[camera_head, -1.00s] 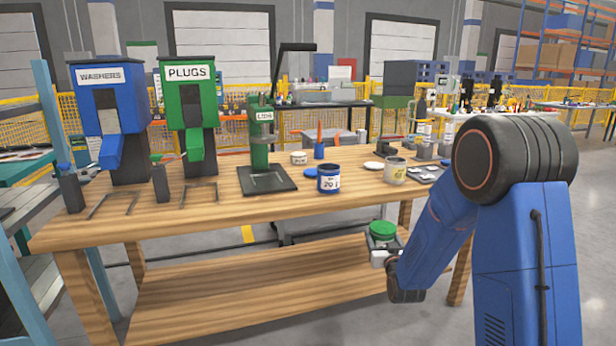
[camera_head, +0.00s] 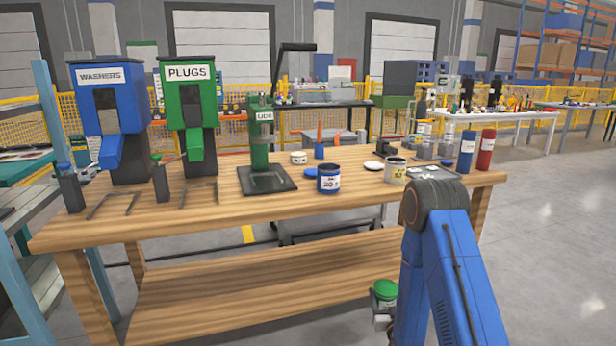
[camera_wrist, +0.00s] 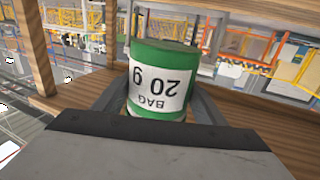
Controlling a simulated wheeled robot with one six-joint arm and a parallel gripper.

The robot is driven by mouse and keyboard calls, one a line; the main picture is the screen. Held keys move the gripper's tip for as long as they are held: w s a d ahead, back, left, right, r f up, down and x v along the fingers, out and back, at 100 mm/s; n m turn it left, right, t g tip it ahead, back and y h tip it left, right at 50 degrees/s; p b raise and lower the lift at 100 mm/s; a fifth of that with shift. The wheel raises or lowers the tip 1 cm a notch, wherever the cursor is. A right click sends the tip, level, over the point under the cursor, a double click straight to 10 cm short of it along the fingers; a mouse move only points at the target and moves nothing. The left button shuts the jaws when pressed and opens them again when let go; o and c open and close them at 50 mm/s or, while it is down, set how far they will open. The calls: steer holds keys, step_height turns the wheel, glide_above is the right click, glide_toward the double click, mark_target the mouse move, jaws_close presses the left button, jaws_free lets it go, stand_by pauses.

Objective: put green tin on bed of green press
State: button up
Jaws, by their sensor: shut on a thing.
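The green tin (camera_wrist: 160,85) has a white label reading "BAG 20 g", upside down in the wrist view. My gripper (camera_wrist: 160,105) is shut on it, one finger on each side. In the head view the tin (camera_head: 385,288) shows its green top at the lower right, in front of the bench and below the level of its top. My arm hides part of the gripper there. The green press (camera_head: 260,140) stands on the bench with a black lever and a sign. Its dark flat bed (camera_head: 266,180) looks empty. The tin is apart from the press.
The wooden bench (camera_head: 230,208) has a lower shelf (camera_head: 270,277). A blue tin (camera_head: 328,179), a pale tin (camera_head: 395,170) and lids stand right of the press. The washers dispenser (camera_head: 112,110) and plugs dispenser (camera_head: 190,110) stand left. Blue and red bottles stand at the right end.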

steer(key=f, duration=0.5)
steer(key=shift+s+d, duration=0.3)
steer(key=shift+s, duration=0.05)
steer(key=shift+r, duration=0.1)
